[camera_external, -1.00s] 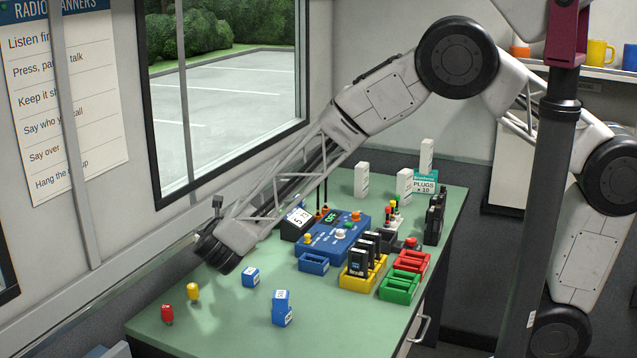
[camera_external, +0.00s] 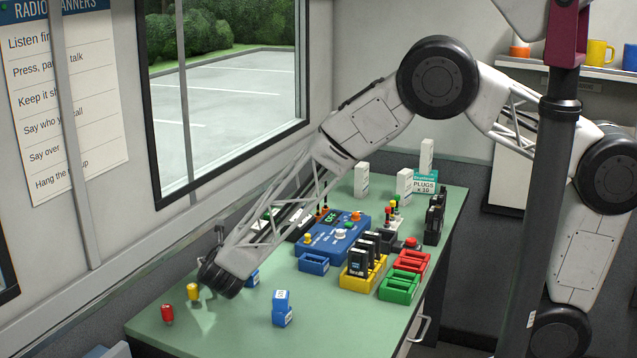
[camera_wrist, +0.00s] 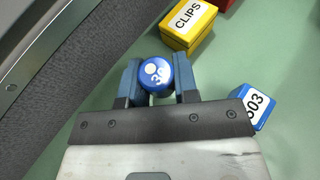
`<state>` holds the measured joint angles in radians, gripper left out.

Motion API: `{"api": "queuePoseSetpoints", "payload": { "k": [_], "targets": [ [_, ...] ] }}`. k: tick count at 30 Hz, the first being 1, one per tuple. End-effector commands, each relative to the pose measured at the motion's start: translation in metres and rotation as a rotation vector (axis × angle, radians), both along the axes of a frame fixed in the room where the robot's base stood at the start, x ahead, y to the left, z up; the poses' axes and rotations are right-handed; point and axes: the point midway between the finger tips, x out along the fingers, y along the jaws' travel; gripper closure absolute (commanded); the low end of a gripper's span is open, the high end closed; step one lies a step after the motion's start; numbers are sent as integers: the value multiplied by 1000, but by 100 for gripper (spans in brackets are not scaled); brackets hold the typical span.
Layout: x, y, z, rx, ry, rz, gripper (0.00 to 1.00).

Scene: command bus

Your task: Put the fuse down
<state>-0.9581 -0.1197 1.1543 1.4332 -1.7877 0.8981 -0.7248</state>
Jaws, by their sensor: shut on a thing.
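In the wrist view the fuse is a blue round piece (camera_wrist: 167,74) with a white dot and partly readable figures on its face. My gripper (camera_wrist: 160,78) is shut on it, one finger on each side. In the external view the end of my arm (camera_external: 221,281) is low over the near left part of the green table (camera_external: 232,322). The fuse cannot be made out there, and I cannot tell whether it touches the table.
A yellow box marked CLIPS (camera_wrist: 188,24) and a blue block marked 603 (camera_wrist: 258,107) are close by. Red (camera_external: 167,313) and yellow (camera_external: 193,291) small pieces stand left of the arm's end, blue blocks (camera_external: 282,308) to its right.

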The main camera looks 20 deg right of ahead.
Motion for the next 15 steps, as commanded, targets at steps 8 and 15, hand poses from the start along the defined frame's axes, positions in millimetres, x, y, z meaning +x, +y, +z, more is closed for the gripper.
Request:
{"api": "queuePoseSetpoints", "payload": {
  "k": [8, 15],
  "targets": [
    [0, 0, -28, -1, 1, -1, 94],
    [0, 0, -31, 1, 0, 0, 94]
  ]
}}
